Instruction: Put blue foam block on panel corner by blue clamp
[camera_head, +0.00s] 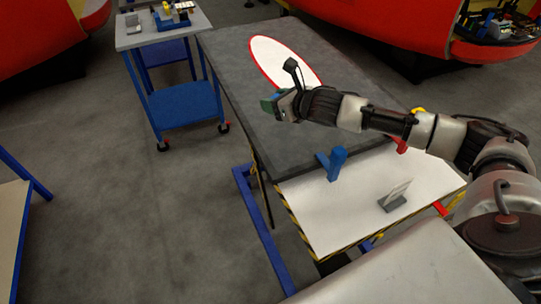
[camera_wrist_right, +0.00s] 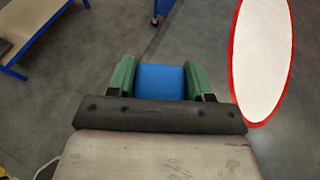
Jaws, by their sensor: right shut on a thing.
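My right gripper (camera_head: 270,104) is shut on a blue foam block; in the right wrist view the block (camera_wrist_right: 161,82) sits between its two green fingers (camera_wrist_right: 160,78). The gripper is over the dark grey panel (camera_head: 250,75), left of its white oval with a red rim (camera_head: 272,56). The blue clamp (camera_head: 333,163) stands at the panel's near edge, to the right of the near-left corner (camera_head: 278,176). The gripper is well beyond the clamp, farther from the camera. In the head view the block is mostly hidden by the gripper. My left gripper is out of view.
A white surface (camera_head: 330,215) with a striped edge lies in front of the panel and bears a grey holder with a white plate (camera_head: 394,199). A blue trolley (camera_head: 180,105) stands at left. Red train nosecones (camera_head: 390,25) stand behind. The panel's near part is clear.

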